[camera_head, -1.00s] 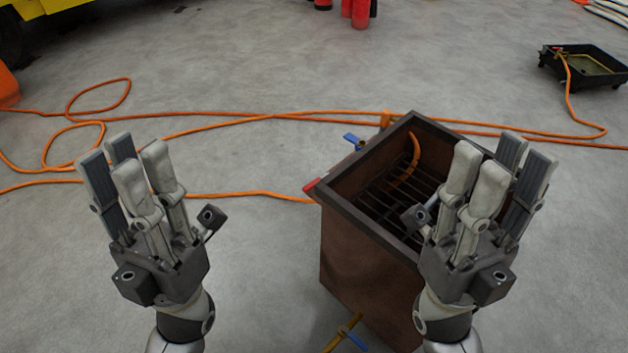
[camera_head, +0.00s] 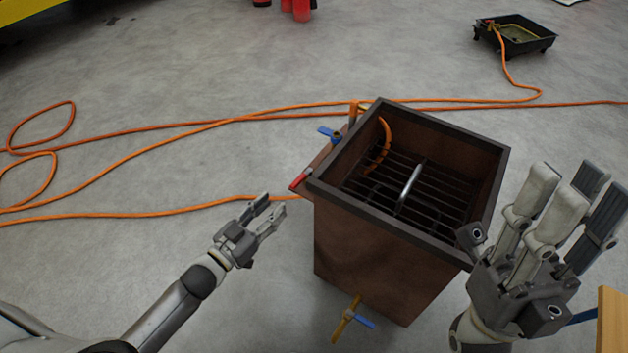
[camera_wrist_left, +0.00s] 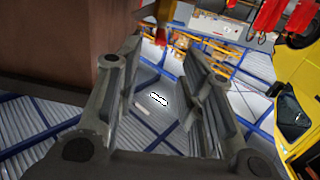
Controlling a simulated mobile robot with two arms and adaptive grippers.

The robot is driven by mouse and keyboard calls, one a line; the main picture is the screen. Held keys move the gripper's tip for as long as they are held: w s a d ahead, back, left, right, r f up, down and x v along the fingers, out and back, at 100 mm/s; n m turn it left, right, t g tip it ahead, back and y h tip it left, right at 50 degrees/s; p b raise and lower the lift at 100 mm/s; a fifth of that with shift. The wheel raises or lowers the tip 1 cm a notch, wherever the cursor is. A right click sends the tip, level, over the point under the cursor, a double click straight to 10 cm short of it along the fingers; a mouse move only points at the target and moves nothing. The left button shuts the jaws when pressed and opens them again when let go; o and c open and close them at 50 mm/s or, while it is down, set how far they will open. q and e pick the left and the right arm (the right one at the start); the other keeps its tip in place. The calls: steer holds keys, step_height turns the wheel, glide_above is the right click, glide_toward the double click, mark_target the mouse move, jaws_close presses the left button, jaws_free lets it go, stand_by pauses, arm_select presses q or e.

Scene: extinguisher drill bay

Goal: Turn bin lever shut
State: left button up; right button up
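The bin (camera_head: 362,245) is a rusty brown box with a dark rim and a grate inside. A blue-handled lever (camera_head: 328,133) and a red handle (camera_head: 300,179) show at its left side. A yellow fitting with a blue lever (camera_head: 358,319) is low at its front. I cannot tell which one the task means. My left gripper (camera_head: 272,205) is open and empty, left of the bin and just short of the red handle. In the left wrist view its fingers (camera_wrist_left: 163,65) stand apart beside the bin wall (camera_wrist_left: 50,45). My right gripper (camera_head: 572,205) is open at the bin's right front.
Orange hoses (camera_head: 200,128) run across the grey floor behind and left of the bin. A black tray (camera_head: 515,38) stands at the back right, red cylinders (camera_head: 298,8) at the top. A wooden edge (camera_head: 612,318) shows at lower right.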

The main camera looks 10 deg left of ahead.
mark_target(294, 184)
arm_select(q)
steer(key=b+x, duration=0.1)
steer(key=x, duration=0.3)
steer(key=b+x, duration=0.2)
steer(key=x, duration=0.3)
steer(key=shift+w+d+f, duration=0.1)
steer(key=shift+w+f, duration=0.1)
steer(key=shift+w, duration=0.05)
steer(key=shift+w+d, duration=0.15)
steer(key=shift+w, duration=0.15)
steer(key=shift+w+d, duration=0.1)
steer(key=shift+w, duration=0.15)
steer(key=shift+r, duration=0.1)
steer(key=shift+c, duration=0.3)
steer(key=c, duration=0.7)
jaws_close()
